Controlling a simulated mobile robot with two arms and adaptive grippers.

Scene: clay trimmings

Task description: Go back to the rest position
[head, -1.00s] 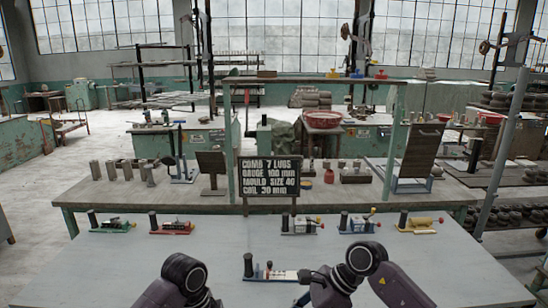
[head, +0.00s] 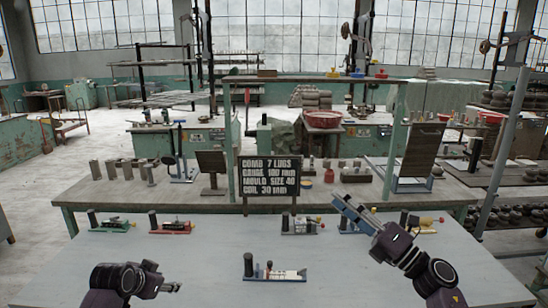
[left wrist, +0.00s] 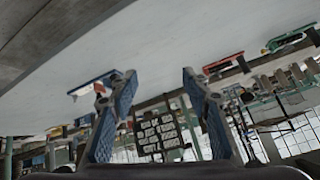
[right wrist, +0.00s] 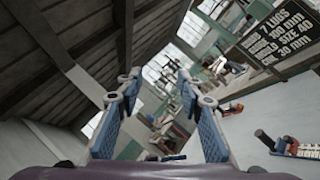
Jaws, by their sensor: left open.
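My left gripper (head: 174,287) is at the front left of the grey table, seen nearly edge-on in the head view. In the left wrist view its fingers (left wrist: 158,80) stand apart with nothing between them. My right gripper (head: 343,204) points up and left over the right part of the table. In the right wrist view its fingers (right wrist: 160,88) are apart and empty. A fixture with a blue base and pale top (head: 275,274) lies alone at the front middle, clear of both grippers.
A row of fixtures lies along the back: green (head: 113,226), red (head: 172,229), grey (head: 300,228) and yellow (head: 425,224). My right gripper partly hides a blue one (head: 350,230). A lettered sign (head: 269,177) stands behind.

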